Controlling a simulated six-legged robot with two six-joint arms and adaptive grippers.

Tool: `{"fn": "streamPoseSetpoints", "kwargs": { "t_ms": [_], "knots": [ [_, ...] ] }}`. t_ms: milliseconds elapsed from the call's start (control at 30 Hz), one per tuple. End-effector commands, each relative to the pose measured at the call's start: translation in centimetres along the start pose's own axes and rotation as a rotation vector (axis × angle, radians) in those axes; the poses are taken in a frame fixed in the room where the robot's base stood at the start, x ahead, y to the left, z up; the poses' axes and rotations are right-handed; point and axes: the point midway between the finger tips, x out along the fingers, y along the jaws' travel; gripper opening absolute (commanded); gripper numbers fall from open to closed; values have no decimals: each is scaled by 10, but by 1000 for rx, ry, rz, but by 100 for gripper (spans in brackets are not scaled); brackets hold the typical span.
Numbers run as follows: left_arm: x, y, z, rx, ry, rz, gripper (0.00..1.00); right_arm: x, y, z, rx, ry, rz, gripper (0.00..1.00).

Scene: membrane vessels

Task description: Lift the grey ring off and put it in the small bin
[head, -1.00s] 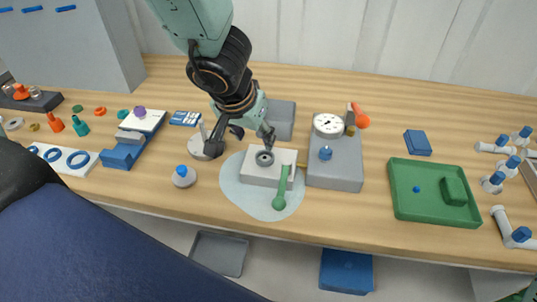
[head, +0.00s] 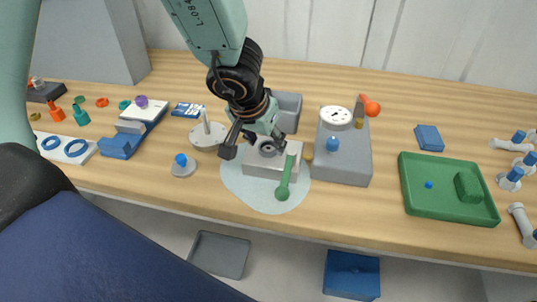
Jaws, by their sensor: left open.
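The grey ring (head: 267,150) sits on top of a light grey block (head: 262,170), on a pale round mat (head: 238,187). A green-handled tool (head: 286,176) leans at the block's right front. My left gripper (head: 253,147) is open and points down at the ring, one finger at its left and one beside or behind it. I cannot tell whether they touch it. A small grey bin (head: 291,103) stands just behind, partly hidden by the gripper. My right gripper is not in view.
A grey box with a dial (head: 343,160) stands close on the right. A round stand with a post (head: 207,136) and a blue-topped disc (head: 183,168) are on the left. A green tray (head: 423,208) lies further right. Open bins (head: 219,254) stand below the table.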

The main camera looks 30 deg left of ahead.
Motion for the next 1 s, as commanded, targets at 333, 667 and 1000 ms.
{"fn": "streamPoseSetpoints", "kwargs": {
  "t_ms": [333,667,1000],
  "knots": [
    [10,1,-1,1,1,0,53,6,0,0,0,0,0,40],
    [10,1,-1,0,0,0,31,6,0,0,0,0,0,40],
    [8,1,-2,0,0,0,29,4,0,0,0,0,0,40]
  ]
}}
